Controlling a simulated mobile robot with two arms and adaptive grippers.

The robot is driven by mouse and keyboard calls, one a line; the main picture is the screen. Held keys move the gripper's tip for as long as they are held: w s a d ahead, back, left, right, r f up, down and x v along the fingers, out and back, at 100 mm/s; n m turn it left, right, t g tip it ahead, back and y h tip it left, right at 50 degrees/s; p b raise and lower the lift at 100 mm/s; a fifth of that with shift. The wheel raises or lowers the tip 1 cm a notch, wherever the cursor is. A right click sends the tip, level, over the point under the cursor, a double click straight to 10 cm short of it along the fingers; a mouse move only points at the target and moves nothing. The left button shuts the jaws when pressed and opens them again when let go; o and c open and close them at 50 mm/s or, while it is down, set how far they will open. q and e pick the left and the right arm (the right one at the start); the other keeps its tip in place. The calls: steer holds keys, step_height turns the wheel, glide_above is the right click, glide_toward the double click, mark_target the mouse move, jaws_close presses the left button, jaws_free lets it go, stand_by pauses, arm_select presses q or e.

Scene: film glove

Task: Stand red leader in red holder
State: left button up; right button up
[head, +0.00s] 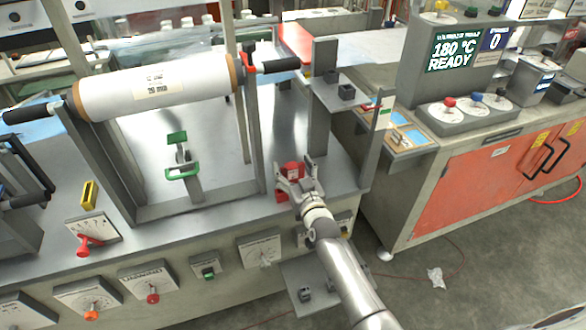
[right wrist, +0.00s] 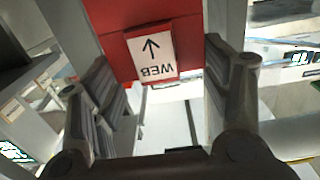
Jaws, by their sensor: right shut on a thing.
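The red leader (head: 291,170) is at my right gripper (head: 297,184), at the front right of the machine bed. In the right wrist view the red leader (right wrist: 112,42) fills the top middle, with a white label reading WEB and an arrow. My right gripper's fingers (right wrist: 168,108) stand on either side and are shut on the leader; the contact is partly hidden. I cannot tell for sure which part is the red holder. Dark square sockets show on a grey shelf (head: 346,92) and on a low plate (head: 304,294). My left gripper is not in view.
A white film roll (head: 158,86) lies across a grey frame at left. A grey upright (head: 322,100) stands close behind the right gripper. A thinner post (head: 373,150) is to its right.

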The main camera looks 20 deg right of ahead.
mark_target(293, 179)
stand_by(1.0)
steer(key=shift+f+b, duration=1.4)
steer(key=shift+f, duration=0.7)
steer(key=o, duration=1.1)
steer(key=shift+s, duration=0.15)
steer(key=s, duration=1.1)
steer(key=shift+s+d, duration=0.2)
steer(key=shift+s, duration=0.15)
